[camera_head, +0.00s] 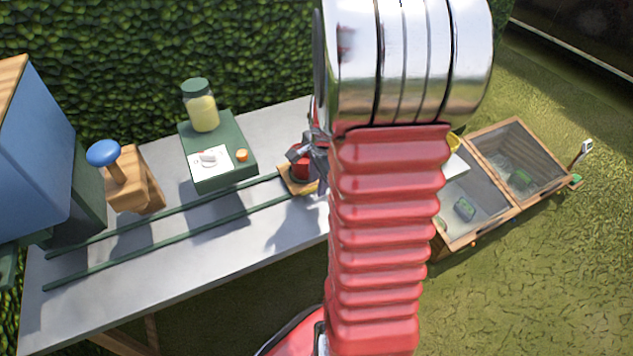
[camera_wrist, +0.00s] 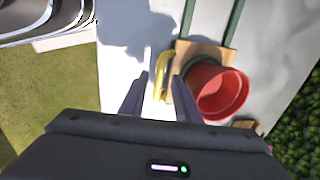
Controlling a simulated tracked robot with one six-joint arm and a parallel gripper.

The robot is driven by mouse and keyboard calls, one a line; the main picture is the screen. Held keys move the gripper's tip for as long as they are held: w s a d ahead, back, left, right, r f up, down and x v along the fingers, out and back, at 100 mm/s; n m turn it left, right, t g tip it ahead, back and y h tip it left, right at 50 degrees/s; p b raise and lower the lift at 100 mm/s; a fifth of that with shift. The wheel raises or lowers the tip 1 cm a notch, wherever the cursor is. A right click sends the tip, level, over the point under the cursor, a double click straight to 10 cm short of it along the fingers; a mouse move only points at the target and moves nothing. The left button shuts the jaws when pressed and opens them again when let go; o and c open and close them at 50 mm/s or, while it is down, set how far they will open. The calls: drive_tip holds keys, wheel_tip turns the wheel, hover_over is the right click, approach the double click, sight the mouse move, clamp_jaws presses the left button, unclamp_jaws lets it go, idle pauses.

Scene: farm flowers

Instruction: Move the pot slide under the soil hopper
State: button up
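The pot slide (camera_head: 297,188) is a small wooden board on two green rails along the grey table; a red pot (camera_head: 301,168) stands on it. In the wrist view the slide (camera_wrist: 207,50) carries the red pot (camera_wrist: 219,93) and has a curved yellow handle (camera_wrist: 163,66) on its left side. My gripper (camera_head: 313,155) is at the slide, partly hidden by my arm. In the wrist view my gripper (camera_wrist: 160,82) is open, with the handle appearing between its fingers; contact cannot be told. The large blue box (camera_head: 35,145) at far left, apparently the soil hopper, stands by the rails' far end.
A wooden block with a blue knob (camera_head: 103,153) stands beside the rails near the hopper. A green stand (camera_head: 215,178) holds a jar (camera_head: 200,106), a white card and an orange knob. The rails (camera_head: 190,215) look clear. A glazed wooden frame (camera_head: 520,160) lies right; a hedge is behind.

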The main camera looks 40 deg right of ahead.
clamp_jaws()
idle(0.3)
idle(0.4)
